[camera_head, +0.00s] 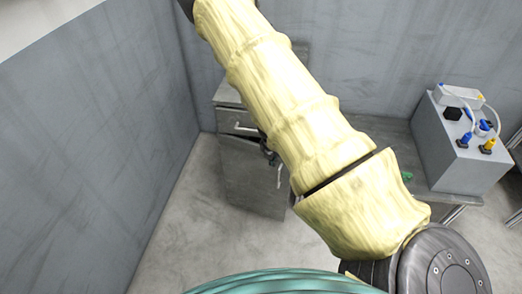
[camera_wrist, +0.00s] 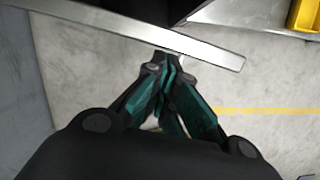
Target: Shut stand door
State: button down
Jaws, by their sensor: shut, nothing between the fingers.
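The grey stand (camera_head: 230,98) is against the back wall, partly hidden behind my arm. Its door (camera_head: 250,182), below a drawer, appears to hang ajar, with a dark gap along its top. A handle (camera_head: 279,176) is on the door's right side. In the wrist view a pale metal edge (camera_wrist: 205,50), seemingly the door's top edge, crosses above my fingers. My gripper (camera_wrist: 166,72) is shut and empty, its tips close to that edge; contact cannot be told. In the head view my gripper is mostly hidden behind my arm, near the door's top.
A drawer front (camera_head: 236,121) with a handle is above the door. A grey box (camera_head: 455,150) with blue and yellow fittings stands to the right on a table. A grey wall (camera_head: 95,130) is close on the left. Concrete floor (camera_head: 190,235) is clear in front.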

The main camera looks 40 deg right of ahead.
jog(key=shift+w+d+n+p, duration=0.2)
jog(key=shift+w+d+n, duration=0.15)
jog(key=shift+d, duration=0.35)
jog(key=shift+w+d+n+p, duration=0.15)
jog(key=shift+w+d+n, duration=0.15)
jog(key=shift+d, duration=0.35)
jog(key=s+a+r+b, duration=0.1)
jog(key=s+a+r, duration=0.3)
jog(key=r, duration=0.5)
jog(key=shift+s+a+r, duration=0.15)
jog(key=shift+a+r, duration=0.2)
